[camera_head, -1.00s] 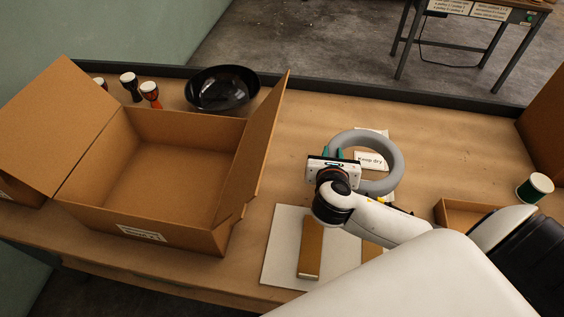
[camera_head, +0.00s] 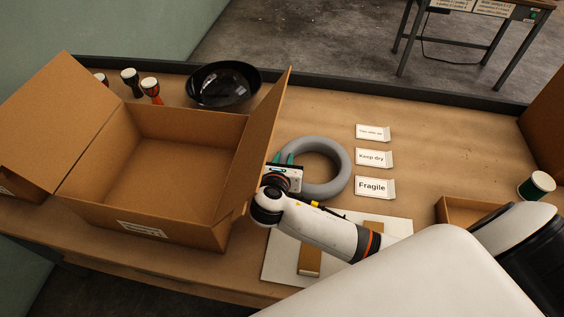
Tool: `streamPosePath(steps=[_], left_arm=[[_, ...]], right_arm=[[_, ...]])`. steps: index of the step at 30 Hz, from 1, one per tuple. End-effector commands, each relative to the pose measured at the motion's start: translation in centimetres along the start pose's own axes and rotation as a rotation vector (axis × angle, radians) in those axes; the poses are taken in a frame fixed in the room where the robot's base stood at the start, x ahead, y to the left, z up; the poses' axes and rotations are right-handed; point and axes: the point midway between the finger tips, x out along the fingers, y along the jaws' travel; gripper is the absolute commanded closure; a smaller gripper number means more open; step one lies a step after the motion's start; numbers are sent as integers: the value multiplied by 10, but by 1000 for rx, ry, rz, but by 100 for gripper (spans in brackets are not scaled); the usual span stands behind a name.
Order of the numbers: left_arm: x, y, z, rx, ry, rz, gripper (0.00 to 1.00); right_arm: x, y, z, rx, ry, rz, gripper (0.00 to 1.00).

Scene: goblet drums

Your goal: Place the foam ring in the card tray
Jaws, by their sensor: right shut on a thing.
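The foam ring (camera_head: 345,170) is a thick grey ring right of the large carton, its left side at my gripper. Whether the ring clears the table is hard to tell. A small shallow card tray (camera_head: 441,211) stands at the right, its front and right parts hidden by my arm. My left gripper is out of view.
A large open carton (camera_head: 125,213) fills the left. Several small drums (camera_head: 151,88) and a black bowl (camera_head: 222,84) stand behind it. Three label cards (camera_head: 374,158) lie right of the ring. A white board (camera_head: 282,258) with brown blocks lies in front. A green-sided drum (camera_head: 537,186) stands right.

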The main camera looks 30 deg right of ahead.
Motion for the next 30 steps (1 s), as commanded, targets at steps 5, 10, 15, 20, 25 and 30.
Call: streamPosePath(steps=[5, 10, 15, 20, 25, 30], left_arm=[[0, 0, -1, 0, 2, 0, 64], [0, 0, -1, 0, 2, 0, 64], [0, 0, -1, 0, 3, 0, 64], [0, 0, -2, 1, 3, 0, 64], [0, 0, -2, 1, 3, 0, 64], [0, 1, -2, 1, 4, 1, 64]], right_arm=[[4, -4, 10, 0, 0, 0, 100], [4, -4, 9, 0, 0, 0, 100], [5, -4, 12, -1, 0, 0, 71], [5, -4, 12, -1, -1, 0, 56], [5, -4, 12, 0, -1, 0, 56], [-3, -4, 10, 0, -1, -2, 56]])
